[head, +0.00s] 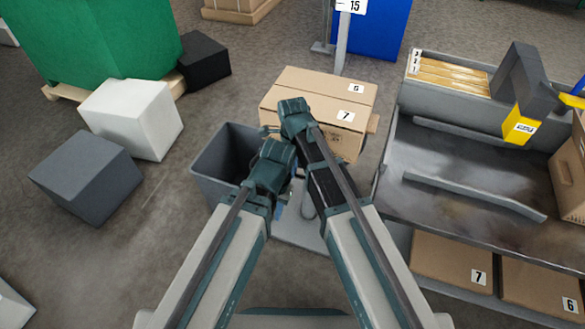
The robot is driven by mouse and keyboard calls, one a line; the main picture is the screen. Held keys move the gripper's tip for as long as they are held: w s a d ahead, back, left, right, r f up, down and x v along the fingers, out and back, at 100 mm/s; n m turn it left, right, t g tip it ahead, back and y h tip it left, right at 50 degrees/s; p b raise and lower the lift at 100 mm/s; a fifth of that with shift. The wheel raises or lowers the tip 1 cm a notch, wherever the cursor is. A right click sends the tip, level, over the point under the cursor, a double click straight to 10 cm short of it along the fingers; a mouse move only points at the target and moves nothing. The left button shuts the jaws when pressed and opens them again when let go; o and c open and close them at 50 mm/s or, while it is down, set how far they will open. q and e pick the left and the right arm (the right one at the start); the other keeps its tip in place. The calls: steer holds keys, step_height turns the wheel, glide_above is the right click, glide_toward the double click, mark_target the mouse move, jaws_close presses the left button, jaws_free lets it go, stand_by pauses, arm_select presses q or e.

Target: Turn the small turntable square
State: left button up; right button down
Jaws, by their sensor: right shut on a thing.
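The small turntable cannot be made out clearly. A grey post (308,205) on a flat grey base plate (297,231) shows between my arms and may be its stand; whatever tops it is hidden. My right gripper (284,130) is at the near left side of the cardboard box and points down. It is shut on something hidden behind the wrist. My left arm's wrist (272,165) is just below and left of it. The left fingers are mostly hidden, so I cannot tell whether they are open.
A cardboard box (318,88) labelled 6 and 7 lies beyond my grippers. A dark open bin (215,178) stands left of my left wrist. A metal workbench (425,165) with a rail is at right, numbered boxes (450,262) below it. White (130,117) and grey (85,175) blocks are left.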

steer(key=shift+a, duration=0.1)
stand_by(0.4)
steer(key=c, duration=1.2)
jaws_free()
steer(key=shift+o, duration=0.2)
steer(key=shift+r, duration=0.1)
step_height(320, 180, up, 14)
steer(key=p, duration=1.3)
steer(key=shift+f+p, duration=0.2)
steer(key=shift+p, duration=0.2)
